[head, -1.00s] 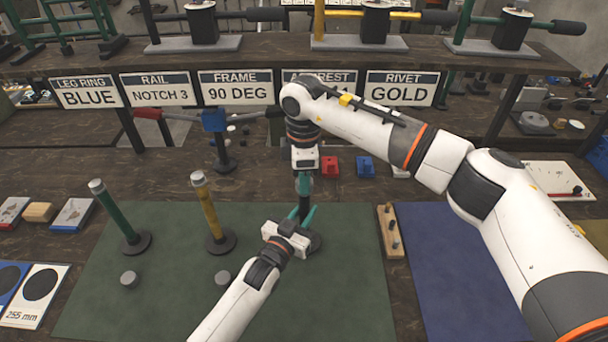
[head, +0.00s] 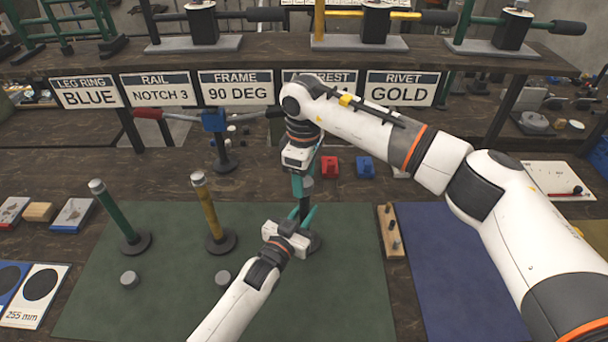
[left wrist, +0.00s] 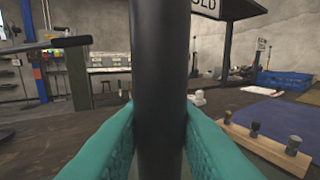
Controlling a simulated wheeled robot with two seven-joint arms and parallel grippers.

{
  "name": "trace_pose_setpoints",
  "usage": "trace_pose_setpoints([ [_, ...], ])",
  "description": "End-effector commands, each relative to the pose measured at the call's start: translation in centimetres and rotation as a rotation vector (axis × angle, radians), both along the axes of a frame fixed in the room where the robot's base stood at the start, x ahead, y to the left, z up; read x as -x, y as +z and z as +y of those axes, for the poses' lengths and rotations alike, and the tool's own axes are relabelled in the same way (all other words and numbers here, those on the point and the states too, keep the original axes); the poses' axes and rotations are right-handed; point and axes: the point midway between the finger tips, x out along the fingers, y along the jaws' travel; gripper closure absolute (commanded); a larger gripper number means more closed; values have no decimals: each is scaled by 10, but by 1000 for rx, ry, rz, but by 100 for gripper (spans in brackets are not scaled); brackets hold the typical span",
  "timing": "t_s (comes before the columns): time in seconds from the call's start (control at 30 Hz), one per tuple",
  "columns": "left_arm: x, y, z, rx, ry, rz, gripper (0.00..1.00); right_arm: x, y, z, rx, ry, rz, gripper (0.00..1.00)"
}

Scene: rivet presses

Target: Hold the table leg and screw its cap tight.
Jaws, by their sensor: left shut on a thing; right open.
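The black table leg (head: 306,200) stands upright on its round base (head: 315,243) on the green mat, partly hidden by my grippers. My left gripper (head: 301,216) is shut around the leg; in the left wrist view its teal fingers press both sides of the dark shaft (left wrist: 161,90). My right gripper (head: 305,180) points down at the top of the leg, its teal fingers open and spread around the cap area. A small grey piece, apparently the cap (head: 308,184), shows between the fingers. Whether it sits flush on the leg cannot be told.
A green leg (head: 115,214) and a yellow leg (head: 208,212) stand to the left, with two loose grey discs (head: 129,279) in front. A wooden peg block (head: 391,232) and a blue mat (head: 455,260) lie right. A shelf with signs (head: 235,88) runs behind.

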Motion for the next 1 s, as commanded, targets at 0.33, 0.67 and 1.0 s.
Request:
trace_pose_setpoints([
  [0.33,0,0,0,1,0,0,100,-1,32,0,-1,1,-4,44],
  [0.67,0,0,0,1,0,0,100,0,45,0,0,1,1,44],
  [1.0,0,0,0,1,0,0,100,0,46,0,0,205,0,48],
])
